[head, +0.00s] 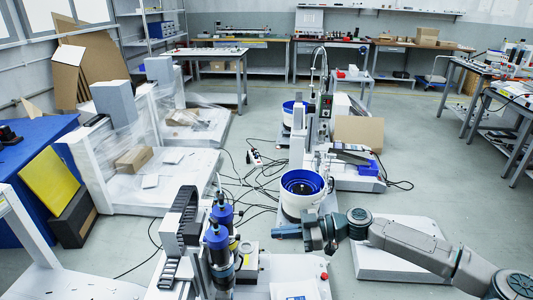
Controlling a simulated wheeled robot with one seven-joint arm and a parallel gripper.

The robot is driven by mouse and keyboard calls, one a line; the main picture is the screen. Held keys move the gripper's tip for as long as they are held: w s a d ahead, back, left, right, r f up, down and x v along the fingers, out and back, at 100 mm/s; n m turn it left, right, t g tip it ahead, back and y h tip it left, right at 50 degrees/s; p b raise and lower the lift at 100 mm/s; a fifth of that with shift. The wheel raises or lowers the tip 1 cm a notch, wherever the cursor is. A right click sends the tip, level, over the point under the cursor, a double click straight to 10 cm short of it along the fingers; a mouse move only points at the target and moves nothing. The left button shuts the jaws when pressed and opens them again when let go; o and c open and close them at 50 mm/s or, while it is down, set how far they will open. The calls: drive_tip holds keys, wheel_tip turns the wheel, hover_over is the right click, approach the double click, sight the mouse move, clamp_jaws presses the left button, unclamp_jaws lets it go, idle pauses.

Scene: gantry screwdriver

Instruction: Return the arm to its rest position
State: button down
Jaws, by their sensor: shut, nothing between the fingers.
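My arm reaches in from the lower right of the head view. My gripper (287,231) is at its left end, pointing left, and is shut and empty. It is in the air, in front of the white feeder bowl with a blue inside (303,187) in this view. The gantry screwdriver (217,245), with blue-topped cylinders, stands just left of my gripper. Whether my gripper touches anything is too small to tell.
A white machine base (290,268) lies below my gripper. Loose black cables (262,188) run over the floor. A white slab (375,265) is behind my arm. Workbenches (480,100) stand at the right, a blue-covered table (30,160) at the left.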

drive_tip(key=s+a+f+m+g+h+p, duration=0.1)
drive_tip(key=s+a+f+g+h+p, duration=0.3)
drive_tip(key=s, duration=0.3)
drive_tip(key=s+d+r+m+g+h+p, duration=0.1)
drive_tip(key=s+d+r+m+h+p, duration=0.1)
drive_tip(key=s+d+m+h+p, duration=0.4)
drive_tip(key=s+d+r+m+t+h+p, duration=0.2)
drive_tip(key=r+m+p, duration=0.1)
drive_tip(key=r, duration=0.7)
drive_tip(key=s+d+r+m+t+h+p, duration=0.2)
drive_tip(key=s+d+r+m+p, duration=0.1)
drive_tip(key=r, duration=0.8)
drive_tip(key=s+d+r+m+t+h+p, duration=0.2)
drive_tip(key=s+d+r+m+t+p, duration=0.1)
drive_tip(key=r, duration=0.7)
drive_tip(key=shift+s+r+m+p, duration=0.15)
drive_tip(key=shift+r+m+p, duration=0.25)
drive_tip(key=shift+m, duration=0.6)
